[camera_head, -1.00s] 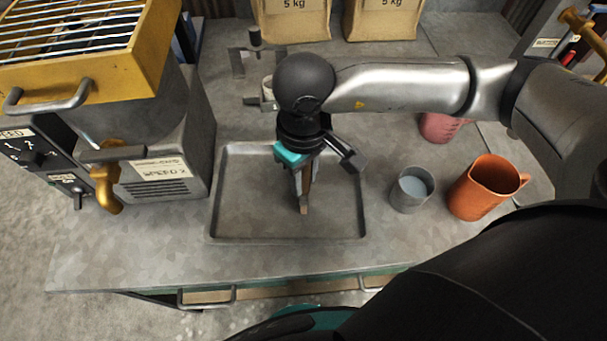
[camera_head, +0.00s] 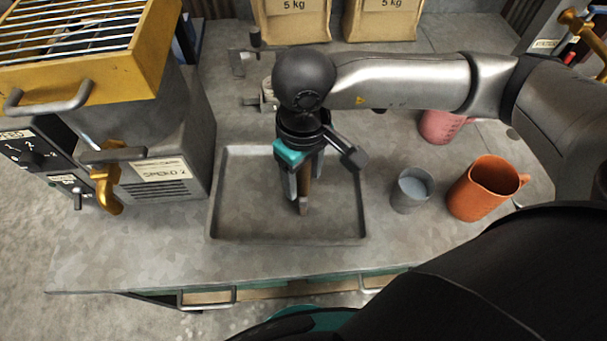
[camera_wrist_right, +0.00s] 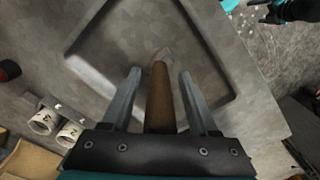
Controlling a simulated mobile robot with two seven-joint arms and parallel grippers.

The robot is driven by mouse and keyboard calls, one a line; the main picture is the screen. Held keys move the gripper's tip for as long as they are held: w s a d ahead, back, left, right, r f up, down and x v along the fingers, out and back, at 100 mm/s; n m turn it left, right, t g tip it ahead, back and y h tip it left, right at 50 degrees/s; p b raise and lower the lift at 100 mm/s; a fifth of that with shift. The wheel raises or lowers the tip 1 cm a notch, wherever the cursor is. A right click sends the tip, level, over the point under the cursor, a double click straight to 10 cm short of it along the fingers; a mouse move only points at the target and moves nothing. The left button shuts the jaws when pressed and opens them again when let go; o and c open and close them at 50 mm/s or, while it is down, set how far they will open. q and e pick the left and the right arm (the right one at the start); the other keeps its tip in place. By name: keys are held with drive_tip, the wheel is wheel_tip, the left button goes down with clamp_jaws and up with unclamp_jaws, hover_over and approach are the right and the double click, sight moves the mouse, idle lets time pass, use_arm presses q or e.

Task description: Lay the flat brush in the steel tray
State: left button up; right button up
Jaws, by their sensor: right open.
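The steel tray (camera_head: 235,225) lies flat on the bench, with a raised rim. My right gripper (camera_head: 303,190) points down over the middle of the tray. The flat brush (camera_head: 304,194) shows as a narrow brown strip there. In the right wrist view, its brown handle (camera_wrist_right: 160,95) runs between the two open fingers (camera_wrist_right: 160,75), with a gap on each side, and its paler far end is over the tray floor (camera_wrist_right: 120,45). I cannot tell whether it touches the floor. My left gripper (camera_wrist_right: 268,12) shows at the top right of the wrist view, too small to judge.
A grey cup (camera_head: 411,190) and an orange jug (camera_head: 482,188) stand right of the tray. A pink cup (camera_head: 440,125) is behind them. A grey machine with a yellow grille top (camera_head: 150,130) stands close on the left. Paper bags (camera_head: 290,20) stand at the back.

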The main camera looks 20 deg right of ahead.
wheel_tip(320, 180, up, 11)
drive_tip(key=shift+r, duration=0.1)
drive_tip(key=shift+a, duration=0.1)
idle(0.3)
